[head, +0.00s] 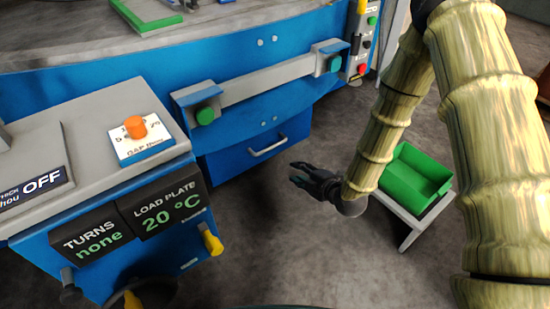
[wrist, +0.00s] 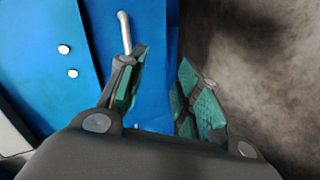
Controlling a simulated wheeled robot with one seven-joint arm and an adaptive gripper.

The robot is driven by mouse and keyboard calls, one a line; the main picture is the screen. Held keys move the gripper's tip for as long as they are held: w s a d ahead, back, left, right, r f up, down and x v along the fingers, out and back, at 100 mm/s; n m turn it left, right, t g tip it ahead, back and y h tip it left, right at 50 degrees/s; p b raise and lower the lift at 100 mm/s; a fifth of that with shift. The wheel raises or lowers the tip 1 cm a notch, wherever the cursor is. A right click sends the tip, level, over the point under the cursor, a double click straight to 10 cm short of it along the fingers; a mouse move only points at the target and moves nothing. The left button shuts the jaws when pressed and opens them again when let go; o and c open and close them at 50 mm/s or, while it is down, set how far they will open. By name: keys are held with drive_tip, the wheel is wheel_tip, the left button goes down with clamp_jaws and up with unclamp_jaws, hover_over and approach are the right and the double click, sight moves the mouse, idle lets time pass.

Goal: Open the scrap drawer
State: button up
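The drawer (head: 240,157) is a blue front low in the blue machine, with a pale metal bar handle (head: 268,146). It looks closed or nearly flush in the head view. My gripper (head: 297,174) is in front of the drawer, just right of and below the handle. In the wrist view the handle (wrist: 125,32) stands beyond the tip of the left finger, and my gripper (wrist: 162,85) is open with nothing between its teal-padded fingers. I cannot tell whether a finger touches the handle.
A grey bar with two green buttons (head: 262,82) runs above the drawer. A green bin (head: 415,178) on a small stand is right of my arm. A grey-topped console (head: 95,140) with an orange knob stands at left. The floor before the drawer is clear.

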sight(276, 146)
drive_tip(key=w+a+n+b, duration=0.1)
drive_tip(key=w+a, duration=0.1)
drive_tip(key=w, duration=0.2)
drive_tip(key=w+a+n+t+y+b, duration=0.1)
drive_tip(key=w+a+b, duration=0.1)
drive_tip(key=w+a, duration=0.1)
drive_tip(key=w+a+n+y+b, duration=0.1)
drive_tip(key=w+a+n, duration=0.1)
drive_tip(key=w, duration=0.3)
drive_tip(key=shift+w+a+r+b, duration=0.2)
drive_tip(key=shift+w+a+b, duration=0.15)
drive_tip(key=shift+a, duration=0.2)
clamp_jaws()
